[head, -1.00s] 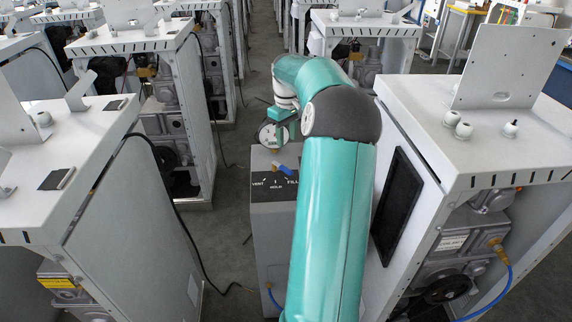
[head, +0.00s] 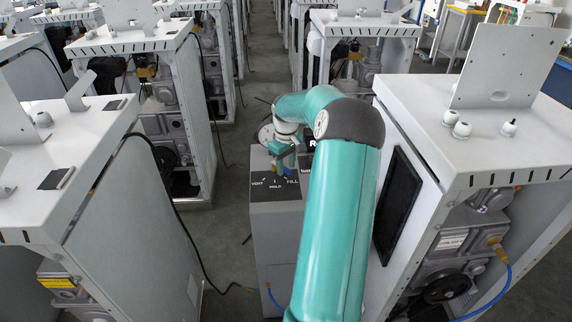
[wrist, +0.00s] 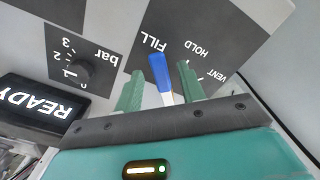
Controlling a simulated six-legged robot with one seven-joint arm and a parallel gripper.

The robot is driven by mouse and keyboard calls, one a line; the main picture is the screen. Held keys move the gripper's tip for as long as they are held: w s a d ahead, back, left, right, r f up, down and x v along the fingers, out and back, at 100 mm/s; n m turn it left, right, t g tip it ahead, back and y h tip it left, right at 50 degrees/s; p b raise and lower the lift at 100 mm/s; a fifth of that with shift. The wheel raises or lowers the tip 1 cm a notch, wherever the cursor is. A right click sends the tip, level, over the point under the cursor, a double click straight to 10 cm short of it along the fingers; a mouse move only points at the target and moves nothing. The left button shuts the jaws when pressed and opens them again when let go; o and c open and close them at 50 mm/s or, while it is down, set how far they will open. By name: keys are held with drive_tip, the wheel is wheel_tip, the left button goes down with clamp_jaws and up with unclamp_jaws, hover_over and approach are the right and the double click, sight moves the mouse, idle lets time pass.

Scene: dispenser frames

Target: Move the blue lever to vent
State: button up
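The blue lever (wrist: 159,72) is on the dark label plate (head: 275,194) of the grey dispenser box. In the wrist view the print is upside down and the lever's blue end is beside the word FILL, away from HOLD and VENT. My gripper (wrist: 160,68) is open, with one green finger on each side of the lever. A gap shows on both sides, so it does not look gripped. In the head view my gripper (head: 283,160) is over the top of the box and largely hides the lever.
A black pressure dial (wrist: 80,69) marked bar and a READY display (wrist: 42,104) are beside the plate in the wrist view. A white cabinet (head: 400,140) stands close to the right of my arm. Another white cabinet (head: 125,220) stands left, across a floor gap with a cable.

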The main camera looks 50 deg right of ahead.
clamp_jaws()
drive_tip(key=shift+a, duration=0.15)
drive_tip(key=m, duration=0.1)
drive_tip(key=a+m, duration=0.1)
drive_tip(key=m, duration=0.1)
drive_tip(key=shift+w+a, duration=0.2)
drive_tip(key=shift+w, duration=0.1)
drive_tip(key=m, duration=0.1)
drive_tip(key=w+a+m, duration=0.1)
drive_tip(key=m, duration=0.1)
drive_tip(key=shift+a+m, duration=0.25)
drive_tip(key=shift+m, duration=0.05)
drive_tip(key=m, duration=0.1)
drive_tip(key=w+a+m, duration=0.1)
drive_tip(key=m, duration=0.1)
drive_tip(key=w+m, duration=0.1)
drive_tip(key=shift+a, duration=0.25)
drive_tip(key=shift+w+a+m, duration=0.1)
drive_tip(key=shift+w+m, duration=0.3)
drive_tip(key=shift+m, duration=0.5)
drive_tip(key=shift+w+a+m, duration=0.1)
drive_tip(key=shift+w+m, duration=0.25)
drive_tip(key=shift+m, duration=0.55)
drive_tip(key=shift+w+a+m, duration=0.1)
drive_tip(key=shift+w+m, duration=0.3)
drive_tip(key=shift+m, duration=0.5)
